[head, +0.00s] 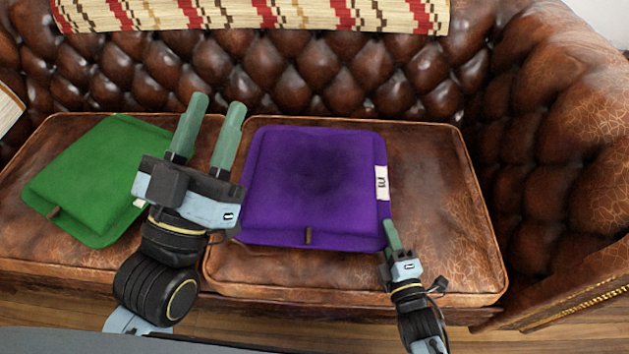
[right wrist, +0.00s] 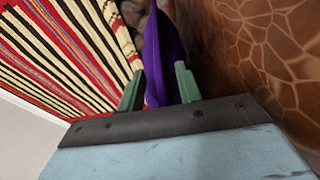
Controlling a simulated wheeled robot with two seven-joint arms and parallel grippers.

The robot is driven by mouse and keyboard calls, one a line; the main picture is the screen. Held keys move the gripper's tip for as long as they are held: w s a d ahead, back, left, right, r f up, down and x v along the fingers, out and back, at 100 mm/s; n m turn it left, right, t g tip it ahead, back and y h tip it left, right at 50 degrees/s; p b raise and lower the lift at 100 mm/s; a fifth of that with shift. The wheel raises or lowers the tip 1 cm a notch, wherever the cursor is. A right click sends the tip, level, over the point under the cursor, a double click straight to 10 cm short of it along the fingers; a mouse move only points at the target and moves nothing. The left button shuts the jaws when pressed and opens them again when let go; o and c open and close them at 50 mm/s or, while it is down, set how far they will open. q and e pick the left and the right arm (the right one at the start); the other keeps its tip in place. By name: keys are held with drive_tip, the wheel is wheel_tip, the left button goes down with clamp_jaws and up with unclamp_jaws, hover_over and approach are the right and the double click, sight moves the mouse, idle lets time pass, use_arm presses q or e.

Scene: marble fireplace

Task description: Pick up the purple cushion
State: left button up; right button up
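The purple cushion (head: 313,187) lies flat on the right seat of the brown leather sofa, with a white label on its right side and a small brown tab at its front edge. My right gripper (head: 391,237) is at the cushion's front right corner. In the right wrist view the cushion's edge (right wrist: 163,60) stands between the two green fingers of my right gripper (right wrist: 160,88) and fills the narrow gap, so it looks shut on it. My left gripper (head: 212,115) is open and empty, above the seat to the left of the cushion.
A green cushion (head: 92,182) lies on the left seat. A striped woven blanket (head: 260,14) hangs over the sofa back. The sofa's right armrest (head: 555,150) rises beside the right seat (head: 445,205), which is bare right of the purple cushion.

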drive_tip(key=shift+x, duration=1.05)
clamp_jaws()
drive_tip(key=shift+r, duration=0.1)
